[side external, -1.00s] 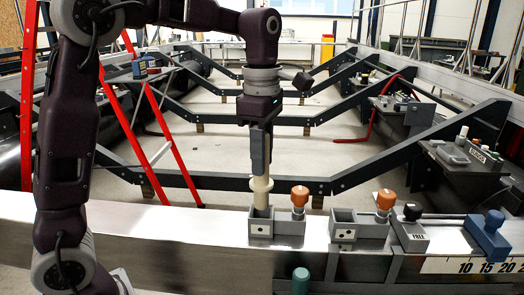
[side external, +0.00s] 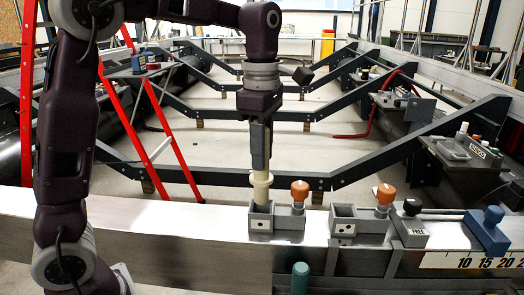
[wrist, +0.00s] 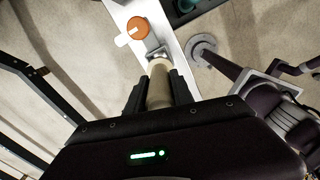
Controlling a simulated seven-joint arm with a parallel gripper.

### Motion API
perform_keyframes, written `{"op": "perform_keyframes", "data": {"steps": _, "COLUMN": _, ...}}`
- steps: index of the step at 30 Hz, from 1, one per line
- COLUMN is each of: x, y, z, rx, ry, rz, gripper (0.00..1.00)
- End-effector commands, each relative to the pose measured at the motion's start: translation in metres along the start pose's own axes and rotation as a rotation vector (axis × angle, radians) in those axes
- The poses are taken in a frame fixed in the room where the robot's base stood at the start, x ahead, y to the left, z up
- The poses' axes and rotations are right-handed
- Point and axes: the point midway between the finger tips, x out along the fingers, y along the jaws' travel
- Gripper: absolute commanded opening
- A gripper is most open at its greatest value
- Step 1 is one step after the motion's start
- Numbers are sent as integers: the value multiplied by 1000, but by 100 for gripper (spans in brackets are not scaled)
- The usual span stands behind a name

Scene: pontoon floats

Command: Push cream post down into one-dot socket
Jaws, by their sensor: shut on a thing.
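The cream post (side external: 261,188) stands upright, with its lower end inside the mouth of the left grey socket (side external: 260,222). A flange on the post stays above the socket rim. The socket's white front label appears to carry one dot. My gripper (side external: 261,168) points straight down and is shut on the upper part of the post. In the wrist view, the post (wrist: 158,92) lies between the two dark fingers of my gripper (wrist: 157,84). The post's bottom is hidden by the socket walls, so its depth cannot be told.
An orange knob (side external: 299,191) stands right beside the socket. The metal beam (side external: 170,225) is clear to the left.

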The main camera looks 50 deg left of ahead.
Motion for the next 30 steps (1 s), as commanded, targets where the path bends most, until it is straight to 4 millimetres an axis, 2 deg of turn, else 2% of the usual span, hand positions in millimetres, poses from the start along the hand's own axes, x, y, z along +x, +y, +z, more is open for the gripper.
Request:
{"op": "perform_keyframes", "data": {"steps": 8, "x": 1, "y": 0, "z": 0, "rx": 0, "ry": 0, "rz": 0, "gripper": 0}}
{"op": "perform_keyframes", "data": {"steps": 30, "x": 19, "y": 0, "z": 0, "rx": 0, "ry": 0, "rz": 0, "gripper": 0}}
